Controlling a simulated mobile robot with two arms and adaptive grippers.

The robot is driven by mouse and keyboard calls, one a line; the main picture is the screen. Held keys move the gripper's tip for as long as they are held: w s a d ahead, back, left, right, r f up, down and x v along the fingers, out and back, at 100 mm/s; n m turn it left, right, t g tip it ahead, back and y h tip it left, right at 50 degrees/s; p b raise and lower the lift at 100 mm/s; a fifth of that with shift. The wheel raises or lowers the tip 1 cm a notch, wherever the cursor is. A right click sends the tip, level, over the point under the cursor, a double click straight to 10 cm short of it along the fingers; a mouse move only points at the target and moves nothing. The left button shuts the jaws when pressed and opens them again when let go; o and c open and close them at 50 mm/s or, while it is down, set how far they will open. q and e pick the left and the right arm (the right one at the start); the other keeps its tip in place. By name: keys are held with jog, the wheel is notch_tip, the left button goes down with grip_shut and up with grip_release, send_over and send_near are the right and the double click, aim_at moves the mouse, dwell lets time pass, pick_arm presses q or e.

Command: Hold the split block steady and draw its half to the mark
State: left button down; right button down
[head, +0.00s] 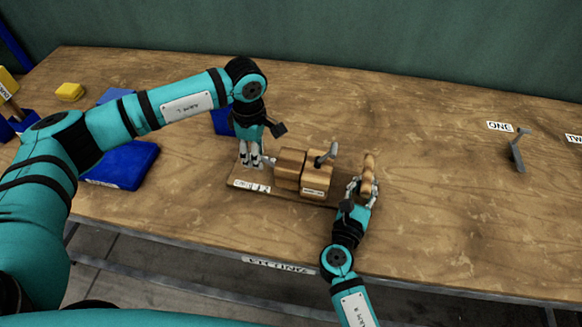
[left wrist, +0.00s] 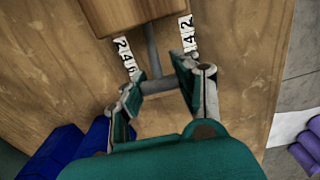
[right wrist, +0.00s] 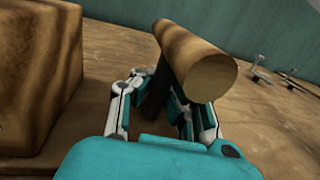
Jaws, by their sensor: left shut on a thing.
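The wooden split block stands on a low wooden base (head: 243,187); its left part (head: 289,163) and right part (head: 318,178) sit side by side, with a dark seam between. A grey lever (head: 327,155) rises on top. My left gripper (head: 253,164) is shut on the grey handle (left wrist: 152,68) at the block's left end. Number strips (left wrist: 187,35) lie beside the handle. My right gripper (right wrist: 158,108) has its fingers either side of the dark post under a wooden round grip (right wrist: 200,62), right of the block. Whether they press on the post is unclear.
Blue trays (head: 125,165) and a yellow block (head: 69,91) lie at the left. A grey lever (head: 517,150) stands at the right near the label "ONE" (head: 499,126). The table's front edge runs below. Bare wood is clear behind the block.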

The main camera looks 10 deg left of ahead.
pick_arm(q)
jog(key=shift+w+a, duration=0.1)
jog(key=shift+a, duration=0.9)
pick_arm(e)
jog(key=shift+d, duration=0.15)
pick_arm(q)
jog(key=c, duration=0.9)
grip_release()
jog(key=shift+r, duration=0.1)
notch_tip(320, 180, up, 12)
jog(key=shift+f, duration=0.1)
pick_arm(e)
jog(key=c, duration=1.4)
grip_release()
